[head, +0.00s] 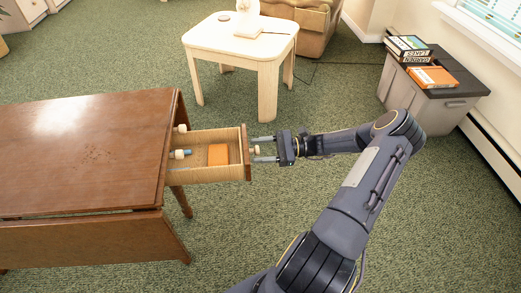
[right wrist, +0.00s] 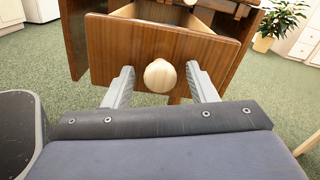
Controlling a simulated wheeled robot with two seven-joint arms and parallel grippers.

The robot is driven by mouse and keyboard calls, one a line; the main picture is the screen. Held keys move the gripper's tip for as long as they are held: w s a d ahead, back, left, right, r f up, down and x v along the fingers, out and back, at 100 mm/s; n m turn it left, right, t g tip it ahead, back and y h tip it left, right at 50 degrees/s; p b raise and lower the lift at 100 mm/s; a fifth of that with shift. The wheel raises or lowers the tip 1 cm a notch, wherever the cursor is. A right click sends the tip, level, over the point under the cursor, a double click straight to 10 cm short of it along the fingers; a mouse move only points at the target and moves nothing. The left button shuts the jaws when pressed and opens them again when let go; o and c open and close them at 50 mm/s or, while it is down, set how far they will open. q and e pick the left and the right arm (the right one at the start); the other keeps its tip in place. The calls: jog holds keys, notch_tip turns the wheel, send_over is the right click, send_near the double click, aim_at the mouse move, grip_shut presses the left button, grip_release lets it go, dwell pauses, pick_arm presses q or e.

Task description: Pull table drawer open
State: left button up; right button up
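The brown wooden table (head: 70,140) stands at the left of the head view. Its drawer (head: 247,153) juts well out from the table's right end. The drawer's pale round knob (head: 257,150) shows large in the right wrist view (right wrist: 160,76). My right gripper (head: 263,149) is at the drawer front, its fingers spread on either side of the knob. In the right wrist view a gap shows between the knob and each finger, so the gripper (right wrist: 160,84) is open. My left gripper is not in view.
A pale side table (head: 240,40) stands behind. Green carpet around the drawer is clear.

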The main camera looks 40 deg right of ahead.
jog(key=v, duration=0.7)
jog(key=shift+s+d, duration=0.25)
jog(key=shift+d, duration=0.1)
dwell(0.4)
